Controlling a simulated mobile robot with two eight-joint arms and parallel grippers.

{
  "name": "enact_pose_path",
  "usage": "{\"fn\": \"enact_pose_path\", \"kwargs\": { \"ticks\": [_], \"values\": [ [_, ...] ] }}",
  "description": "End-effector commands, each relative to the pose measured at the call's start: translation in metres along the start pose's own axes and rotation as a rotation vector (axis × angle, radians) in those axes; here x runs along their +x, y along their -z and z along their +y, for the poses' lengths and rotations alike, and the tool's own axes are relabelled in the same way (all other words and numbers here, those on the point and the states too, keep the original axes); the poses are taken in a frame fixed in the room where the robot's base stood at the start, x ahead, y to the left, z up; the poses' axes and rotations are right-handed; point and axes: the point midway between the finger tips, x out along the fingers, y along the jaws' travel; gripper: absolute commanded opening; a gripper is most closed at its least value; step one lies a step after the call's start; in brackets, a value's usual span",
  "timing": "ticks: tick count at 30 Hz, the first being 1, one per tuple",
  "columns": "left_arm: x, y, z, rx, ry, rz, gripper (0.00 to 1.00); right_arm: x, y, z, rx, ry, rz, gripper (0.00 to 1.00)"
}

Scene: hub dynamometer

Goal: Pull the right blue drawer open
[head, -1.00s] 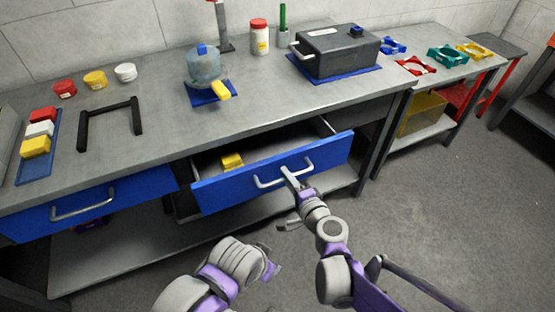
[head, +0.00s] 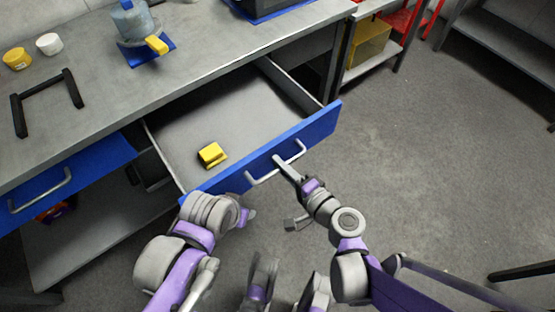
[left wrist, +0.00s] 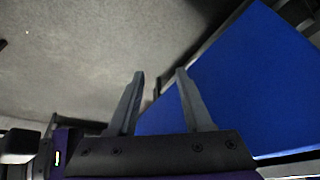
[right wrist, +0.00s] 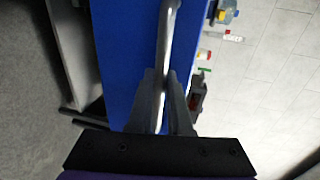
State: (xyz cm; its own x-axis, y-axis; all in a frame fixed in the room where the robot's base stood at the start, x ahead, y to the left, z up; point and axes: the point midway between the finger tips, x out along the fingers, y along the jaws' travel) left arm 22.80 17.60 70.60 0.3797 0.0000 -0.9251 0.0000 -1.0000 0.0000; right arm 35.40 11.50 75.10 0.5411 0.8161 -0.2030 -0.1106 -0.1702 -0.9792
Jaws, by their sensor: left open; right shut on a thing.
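The right blue drawer (head: 320,128) stands well out from the bench, showing its grey interior. A yellow block-like object (head: 212,154) lies inside it. My right gripper (head: 281,162) is shut on the drawer's silver bar handle (head: 297,152). In the right wrist view, the handle (right wrist: 167,35) runs between the fingers (right wrist: 162,95) in front of the blue drawer face (right wrist: 125,60). My left gripper (left wrist: 160,85) is open and empty. In the left wrist view a blue panel (left wrist: 240,85) fills the right side. In the head view my left arm is near the drawer's left front corner.
The left blue drawer (head: 85,172) is under the bench with its own silver handle (head: 40,192). Open floor (head: 430,170) lies to the right.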

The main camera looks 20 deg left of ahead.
Motion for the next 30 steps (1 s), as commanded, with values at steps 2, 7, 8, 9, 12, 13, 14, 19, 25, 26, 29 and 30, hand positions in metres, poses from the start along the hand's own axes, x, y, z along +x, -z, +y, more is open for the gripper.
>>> {"fn": "enact_pose_path", "kwargs": {
  "ticks": [2, 7, 8, 9, 12, 13, 14, 19, 25, 26, 29, 30],
  "values": [
    [0.000, 0.000, 0.000, 0.000, 0.000, 0.000, 0.50, -0.001, 0.000, 0.000, 0.001, 0.000, 0.001, 0.00],
    [0.000, 0.000, 0.000, 0.000, 0.000, 0.000, 0.50, -0.001, 0.000, 0.000, 0.001, 0.001, 0.001, 0.00],
    [0.000, 0.000, 0.000, 0.000, 0.000, 0.000, 0.50, -0.001, 0.000, 0.000, 0.001, 0.000, 0.001, 0.00],
    [0.000, 0.000, 0.000, 0.000, 0.000, 0.000, 0.50, -0.001, 0.000, 0.000, 0.001, 0.000, 0.001, 0.00],
    [0.000, 0.000, 0.000, 0.000, 0.000, 0.000, 0.50, -0.001, 0.000, 0.000, 0.001, 0.000, 0.001, 0.26],
    [0.000, 0.000, 0.000, 0.000, 0.000, 0.000, 0.50, -0.001, 0.000, 0.000, 0.001, 0.000, 0.001, 0.32],
    [0.000, 0.000, 0.000, 0.000, 0.000, 0.000, 0.50, -0.001, 0.000, 0.000, 0.001, 0.000, 0.001, 0.37],
    [0.000, 0.000, 0.000, 0.000, 0.000, 0.000, 0.50, 0.000, 0.000, 0.000, 0.000, 0.000, 0.000, 0.47],
    [0.000, 0.000, 0.000, 0.000, 0.000, 0.000, 0.50, -0.002, 0.000, 0.000, 0.000, 0.000, 0.001, 0.47],
    [-0.001, 0.000, 0.000, 0.000, 0.000, 0.000, 0.50, -0.004, 0.000, 0.000, 0.000, 0.000, 0.001, 0.47],
    [-0.003, 0.001, 0.000, 0.000, 0.000, 0.001, 0.50, -0.015, 0.001, -0.001, 0.000, 0.000, 0.003, 0.47],
    [-0.005, 0.001, 0.000, 0.000, 0.000, 0.002, 0.50, -0.021, 0.001, -0.001, 0.000, 0.000, 0.004, 0.47]
  ]
}}
